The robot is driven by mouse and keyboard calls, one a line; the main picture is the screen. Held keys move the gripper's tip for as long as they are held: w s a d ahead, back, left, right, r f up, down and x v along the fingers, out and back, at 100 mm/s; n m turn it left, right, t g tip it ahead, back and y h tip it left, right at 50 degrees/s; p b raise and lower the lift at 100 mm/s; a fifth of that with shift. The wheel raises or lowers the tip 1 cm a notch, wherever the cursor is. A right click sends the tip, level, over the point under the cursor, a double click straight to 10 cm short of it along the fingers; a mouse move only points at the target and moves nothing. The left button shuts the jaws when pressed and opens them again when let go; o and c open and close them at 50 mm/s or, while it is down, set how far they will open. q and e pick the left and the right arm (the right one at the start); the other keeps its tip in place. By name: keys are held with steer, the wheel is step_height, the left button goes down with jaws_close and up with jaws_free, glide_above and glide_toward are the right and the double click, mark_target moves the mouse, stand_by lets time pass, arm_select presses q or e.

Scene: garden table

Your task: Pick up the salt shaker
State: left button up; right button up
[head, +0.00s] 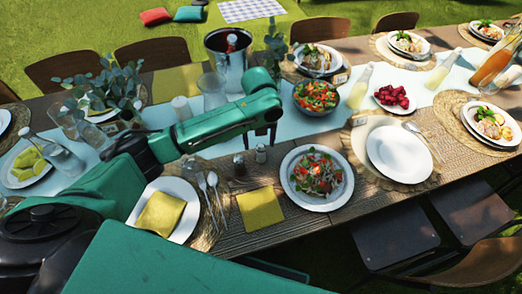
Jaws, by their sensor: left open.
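Two small shakers stand side by side on the wooden table near its middle. The one with pale contents, which looks like the salt shaker (261,154), is on the right. The darker one, which looks like the pepper shaker (239,165), is on the left and a little nearer. My left gripper (260,139) points down with its fingers apart, just above and behind the pale shaker in the picture. Nothing shows between the fingers. I cannot tell the exact gap to the shaker. My right gripper is out of view.
A salad plate (329,198) and a yellow napkin (260,208) lie in front of the shakers. A salad bowl (316,98) stands to the right, an ice bucket (229,68) behind. Glasses and a eucalyptus vase (110,85) stand left, near my arm.

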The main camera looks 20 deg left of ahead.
mark_target(261, 145)
arm_select(q)
steer(key=f, duration=0.3)
steer(key=w+f+p, duration=0.1)
steer(key=f, duration=0.1)
steer(key=shift+d+f, duration=0.1)
steer(key=shift+f, duration=0.4)
steer(key=shift+c, duration=0.4)
jaws_close()
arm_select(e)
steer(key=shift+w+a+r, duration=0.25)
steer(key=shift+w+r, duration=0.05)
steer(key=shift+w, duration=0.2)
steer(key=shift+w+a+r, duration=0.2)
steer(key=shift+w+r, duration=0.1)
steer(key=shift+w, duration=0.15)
arm_select(q)
steer(key=shift+r, duration=0.1)
